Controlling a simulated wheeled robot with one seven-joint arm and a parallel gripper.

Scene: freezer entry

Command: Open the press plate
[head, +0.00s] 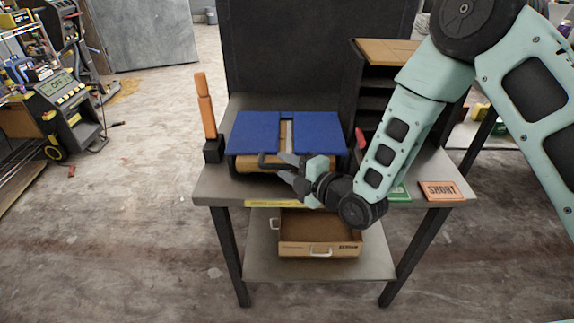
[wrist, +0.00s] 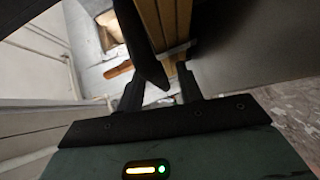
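The press stands on the table, with a blue top plate (head: 255,133) lying flat over a wooden body. In the wrist view my gripper (wrist: 158,78) also shows open fingers. A dark bar (wrist: 147,50), likely the handle, reaches between them, nearer the left finger. The wooden slats (wrist: 165,25) show beyond it. I cannot tell whether a finger touches the bar.
An upright orange lever (head: 205,105) on a black base stands left of the press. An orange "SHORT" block (head: 440,191) and a green block (head: 400,193) lie at the table's right. A dark shelf unit (head: 372,95) stands behind right. A wooden drawer (head: 320,248) sits below.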

